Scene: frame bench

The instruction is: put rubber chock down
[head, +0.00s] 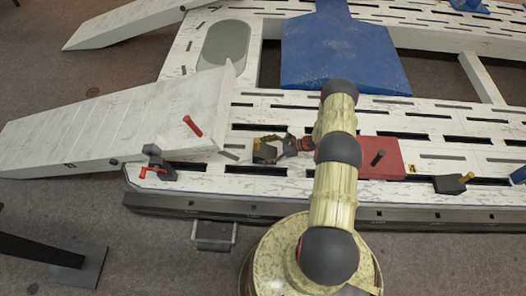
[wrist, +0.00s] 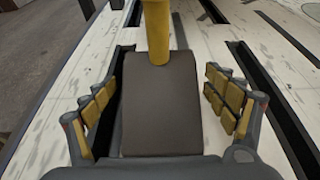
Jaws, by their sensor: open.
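A dark rubber chock (wrist: 160,105) with an upright yellow handle (wrist: 157,30) lies between my fingers in the wrist view, over the white slotted deck. In the head view this chock (head: 264,154) is near the front of the deck, left of my arm. My gripper (wrist: 162,100) is open, with its yellow-padded fingers on either side of the chock and a visible gap at each side. My gripper also shows in the head view (head: 277,148). The chock appears to rest on the deck; its underside is hidden.
A similar dark block with a yellow handle (head: 450,184) sits at the front edge to the right. A red block (head: 382,160) lies right of my arm. A clamp with a red handle (head: 158,166) and a white ramp (head: 100,128) are left. A blue panel (head: 340,55) lies behind.

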